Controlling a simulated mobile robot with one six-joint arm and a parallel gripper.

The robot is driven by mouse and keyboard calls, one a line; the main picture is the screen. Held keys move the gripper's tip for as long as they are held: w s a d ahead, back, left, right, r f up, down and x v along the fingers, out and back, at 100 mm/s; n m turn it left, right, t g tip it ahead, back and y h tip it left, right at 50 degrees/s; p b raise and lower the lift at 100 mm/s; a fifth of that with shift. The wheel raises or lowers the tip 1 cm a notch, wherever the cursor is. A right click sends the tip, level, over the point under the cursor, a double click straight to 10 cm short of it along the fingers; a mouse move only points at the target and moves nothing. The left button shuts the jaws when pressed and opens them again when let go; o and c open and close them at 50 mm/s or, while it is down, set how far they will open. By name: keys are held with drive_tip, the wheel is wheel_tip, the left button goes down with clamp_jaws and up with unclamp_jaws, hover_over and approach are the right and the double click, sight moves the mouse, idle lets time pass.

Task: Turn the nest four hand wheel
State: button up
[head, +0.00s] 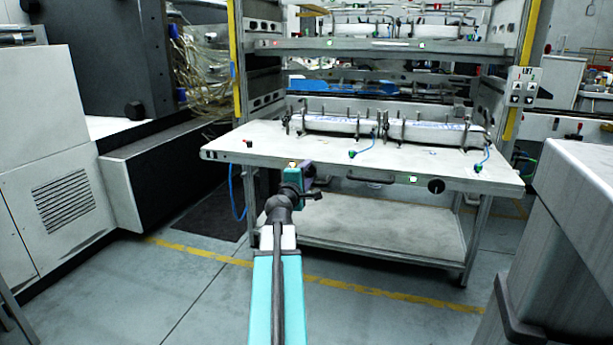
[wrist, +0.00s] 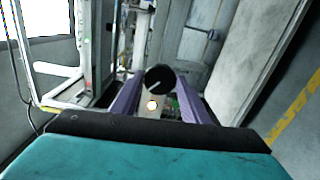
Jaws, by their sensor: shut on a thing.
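A round black hand wheel (wrist: 160,80) with a white pointer line sits between the tips of two purple fingers in the wrist view. My gripper (wrist: 157,88) is shut on it. In the head view my gripper (head: 308,172) is at the front edge of the white table, left of its middle. The wheel it holds is hidden there behind the gripper and wrist. A second black wheel (head: 436,186) is on the same front edge further right, apart from my gripper. No nest number is readable on either wheel.
The white bench top (head: 250,152) carries long white fixtures (head: 340,124) at its back. A dark handle (head: 371,180) and a green lamp (head: 413,180) are on its front edge. A lit lamp (wrist: 152,105) shows below the held wheel. A grey cabinet (head: 575,220) stands close at right.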

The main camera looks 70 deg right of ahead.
drive_tip(key=o, duration=1.1)
drive_tip(key=shift+s, duration=0.15)
drive_tip(key=shift+c, duration=0.2)
drive_tip(key=shift+a, duration=0.1)
